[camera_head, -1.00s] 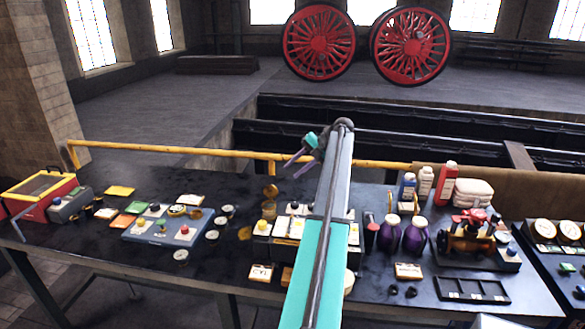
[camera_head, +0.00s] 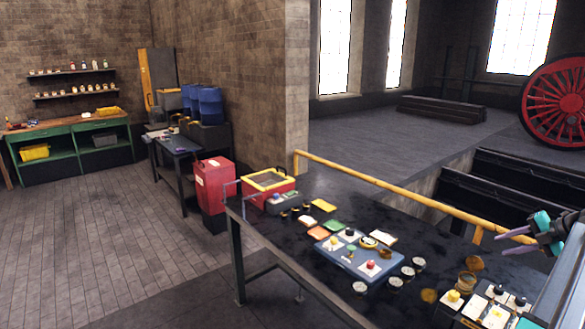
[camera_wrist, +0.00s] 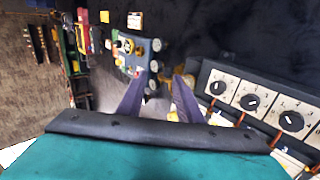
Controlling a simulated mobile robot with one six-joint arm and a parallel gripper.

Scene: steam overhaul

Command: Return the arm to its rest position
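My gripper (camera_head: 502,232) is at the right edge of the head view, held above the dark workbench (camera_head: 330,285). Its two purple fingers point left and stand apart, with nothing between them. In the wrist view the fingers (camera_wrist: 160,82) also show open, with the bench and its items beyond them. Part of my arm runs out of the head view at the lower right, so its full pose is hidden.
A yellow rail (camera_head: 385,189) runs along the bench's back edge. A blue-grey panel (camera_head: 358,262) and several small discs lie on the bench. A red box (camera_head: 268,187) stands at its far left end. Open floor (camera_head: 110,240) lies to the left.

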